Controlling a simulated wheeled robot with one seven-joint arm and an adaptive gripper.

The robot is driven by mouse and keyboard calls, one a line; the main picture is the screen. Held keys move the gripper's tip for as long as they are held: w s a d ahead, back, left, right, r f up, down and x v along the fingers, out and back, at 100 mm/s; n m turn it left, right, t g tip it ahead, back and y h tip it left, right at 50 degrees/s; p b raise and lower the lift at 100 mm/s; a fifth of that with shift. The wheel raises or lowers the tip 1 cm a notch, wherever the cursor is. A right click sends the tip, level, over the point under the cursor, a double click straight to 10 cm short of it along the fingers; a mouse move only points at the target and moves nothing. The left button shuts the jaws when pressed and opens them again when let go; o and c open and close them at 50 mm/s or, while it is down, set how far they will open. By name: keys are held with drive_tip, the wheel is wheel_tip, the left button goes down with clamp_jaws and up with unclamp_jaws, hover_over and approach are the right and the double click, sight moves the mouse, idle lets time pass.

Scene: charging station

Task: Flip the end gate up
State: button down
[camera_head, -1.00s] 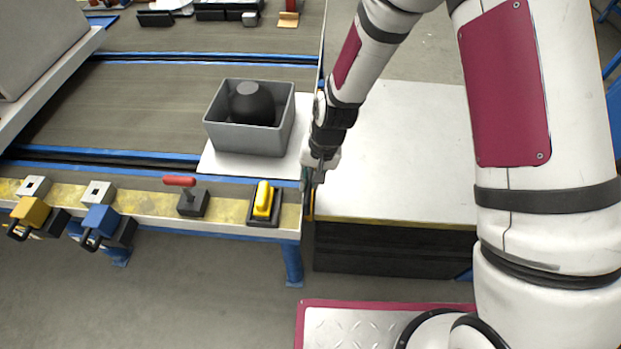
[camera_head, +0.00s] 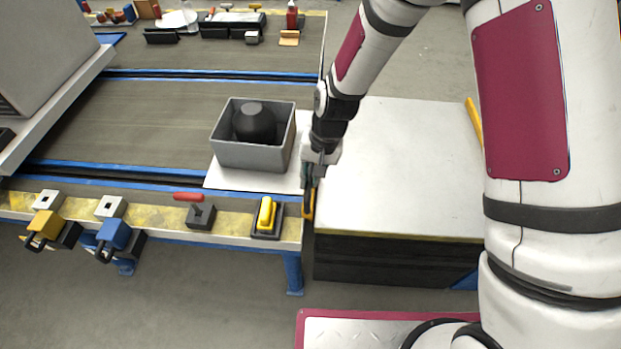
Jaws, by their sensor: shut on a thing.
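My gripper (camera_head: 309,196) points down at the right end of the conveyor, in the gap beside the white-topped platform. It is shut on a narrow yellow-edged part (camera_head: 309,210), which looks like the end gate at the conveyor's end. Most of the gate is hidden behind my gripper and arm, so its tilt is hard to tell.
A grey bin (camera_head: 240,156) with a dark round object (camera_head: 254,122) stands on a white plate left of my gripper. The platform top (camera_head: 400,160) is clear.

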drive_tip(key=shift+w+r, duration=0.1)
drive_tip(key=shift+r, duration=0.1)
drive_tip(key=c, duration=1.6)
unclamp_jaws()
drive_tip(key=shift+o, duration=0.2)
wheel_tip(320, 180, up, 12)
drive_tip(key=d, duration=0.2)
drive_tip(key=shift+d+f, duration=0.15)
